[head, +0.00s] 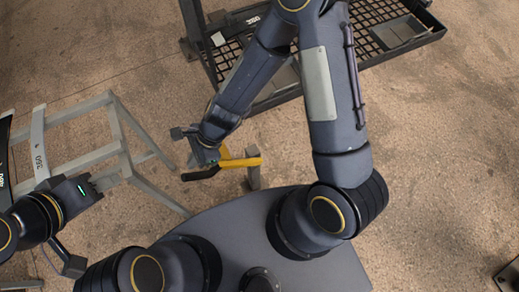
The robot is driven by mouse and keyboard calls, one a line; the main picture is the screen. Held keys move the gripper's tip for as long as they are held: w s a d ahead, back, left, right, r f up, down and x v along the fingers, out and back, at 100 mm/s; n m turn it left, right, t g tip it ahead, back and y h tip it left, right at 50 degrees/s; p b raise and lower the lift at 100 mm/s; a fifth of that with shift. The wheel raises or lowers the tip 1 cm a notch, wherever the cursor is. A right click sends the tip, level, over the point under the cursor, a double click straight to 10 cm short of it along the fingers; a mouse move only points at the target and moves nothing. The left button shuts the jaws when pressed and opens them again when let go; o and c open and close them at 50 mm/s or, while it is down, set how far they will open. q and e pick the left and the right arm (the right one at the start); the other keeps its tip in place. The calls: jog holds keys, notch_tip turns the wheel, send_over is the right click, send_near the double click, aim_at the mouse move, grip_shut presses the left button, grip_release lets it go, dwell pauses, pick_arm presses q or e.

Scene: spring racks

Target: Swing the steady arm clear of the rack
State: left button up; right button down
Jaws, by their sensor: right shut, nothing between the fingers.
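The steady arm (240,162) is a yellow bar with a black grip (202,173) at its left end, and it meets a short grey post (253,178) at its right. My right gripper (208,158) is shut and empty, right at the bar's left part above the black grip; whether it touches is unclear. A grey rack (122,155) stands to the left, with a gap between it and the grip. My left gripper (84,190) is at the rack's near side, by the grey leaf spring (39,150); its fingertips are not clearly visible.
A dark rack with a mesh shelf (375,42) stands at the top, partly behind my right arm. A dark spring marked 350 (253,20) lies there. A dark object (508,275) shows at the lower right corner.

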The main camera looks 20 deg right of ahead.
jog(key=shift+w+d, duration=0.2)
jog(key=shift+d, duration=2.55)
